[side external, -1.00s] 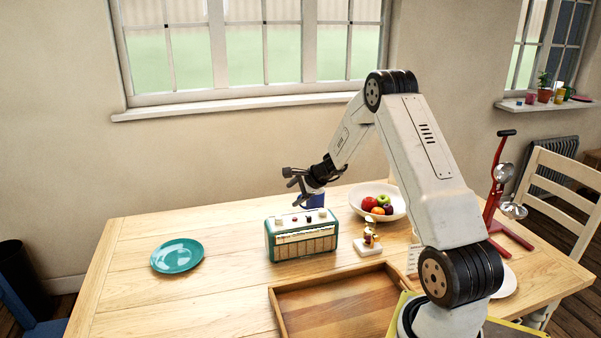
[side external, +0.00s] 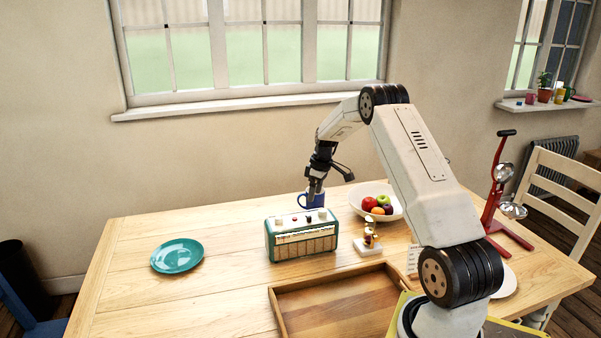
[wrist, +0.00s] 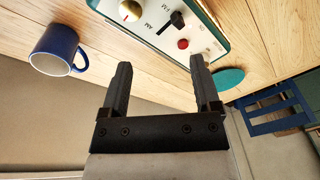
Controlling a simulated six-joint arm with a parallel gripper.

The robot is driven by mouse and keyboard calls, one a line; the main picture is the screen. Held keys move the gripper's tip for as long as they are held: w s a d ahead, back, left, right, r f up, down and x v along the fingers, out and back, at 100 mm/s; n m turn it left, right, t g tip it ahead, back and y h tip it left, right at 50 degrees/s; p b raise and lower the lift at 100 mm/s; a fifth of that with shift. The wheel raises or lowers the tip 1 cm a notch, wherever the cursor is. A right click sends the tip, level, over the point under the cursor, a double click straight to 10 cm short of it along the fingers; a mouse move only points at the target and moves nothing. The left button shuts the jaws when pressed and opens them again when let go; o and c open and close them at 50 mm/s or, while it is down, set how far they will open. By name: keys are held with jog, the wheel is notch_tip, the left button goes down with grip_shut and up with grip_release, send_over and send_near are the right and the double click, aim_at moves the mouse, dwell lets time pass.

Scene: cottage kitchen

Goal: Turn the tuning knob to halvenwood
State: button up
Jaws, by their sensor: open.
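The green and cream radio (side external: 301,240) stands on the table, with knobs on its top panel. In the wrist view its top panel (wrist: 160,40) shows AM and FM marks, a black lever switch (wrist: 171,22), a red button (wrist: 183,44) and a cream and gold knob (wrist: 130,10) cut off by the top edge. I cannot tell whether this is the tuning knob, and no station name is readable. My gripper (side external: 314,204) points down just above or behind the radio's right end. In the wrist view my gripper (wrist: 158,72) is open and empty, its fingers apart from the panel.
A blue mug (side external: 306,200) stands behind the radio, close to my gripper. A fruit bowl (side external: 358,209) and a small figurine (side external: 368,238) are to the right. A wooden tray (side external: 290,315) lies in front. A teal plate (side external: 177,255) is at left, with bare table around it.

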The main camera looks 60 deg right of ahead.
aim_at(323, 210)
jog(key=n, duration=0.1)
jog(key=s+d+n+g, duration=0.1)
jog(key=d+n+h, duration=0.1)
jog(key=shift+s+d+r, duration=0.2)
jog(key=shift+s+r, duration=0.1)
jog(key=shift+s, duration=0.05)
jog(key=shift+f, duration=0.1)
jog(key=shift+f, duration=3.85)
grip_shut()
